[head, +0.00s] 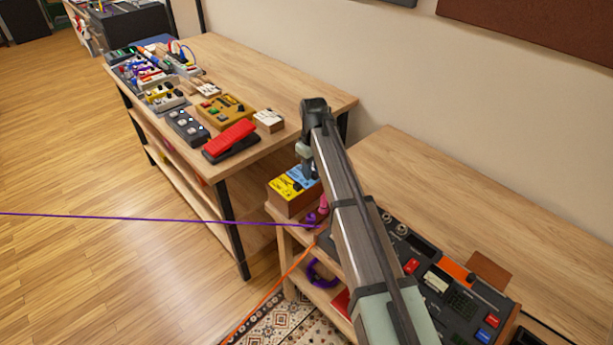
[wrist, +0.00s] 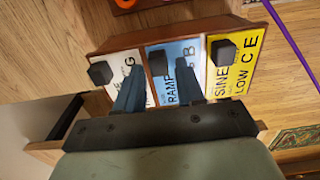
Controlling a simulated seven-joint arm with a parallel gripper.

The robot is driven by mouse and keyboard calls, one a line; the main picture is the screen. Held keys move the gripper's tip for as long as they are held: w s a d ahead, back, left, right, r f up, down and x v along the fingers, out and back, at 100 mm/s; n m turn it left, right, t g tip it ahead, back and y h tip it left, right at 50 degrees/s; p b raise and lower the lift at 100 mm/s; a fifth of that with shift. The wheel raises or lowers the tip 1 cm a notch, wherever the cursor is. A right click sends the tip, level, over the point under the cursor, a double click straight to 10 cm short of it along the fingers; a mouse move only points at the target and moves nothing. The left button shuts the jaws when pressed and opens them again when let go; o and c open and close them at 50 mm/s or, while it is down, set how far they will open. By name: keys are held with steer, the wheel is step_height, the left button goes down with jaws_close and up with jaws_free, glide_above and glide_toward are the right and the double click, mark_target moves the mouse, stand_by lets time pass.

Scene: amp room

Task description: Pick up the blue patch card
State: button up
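The blue patch card (wrist: 178,88) stands in the middle slot of a wooden holder (wrist: 110,45), between a white card (wrist: 130,62) and a yellow card (wrist: 235,75). Each card has a dark square knob. In the head view, the blue card (head: 301,178) is partly hidden by my arm, beside the yellow card (head: 287,190). In the head view, my gripper (head: 306,160) points down over the holder.
The holder is on a low wooden shelf unit, next to a dark control panel (head: 455,290). A long table (head: 270,82) to the left carries several pedals, including a red one (head: 231,138). A purple cable (head: 150,217) and an orange cable (head: 270,297) stretch across nearby.

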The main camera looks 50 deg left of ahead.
jaws_close()
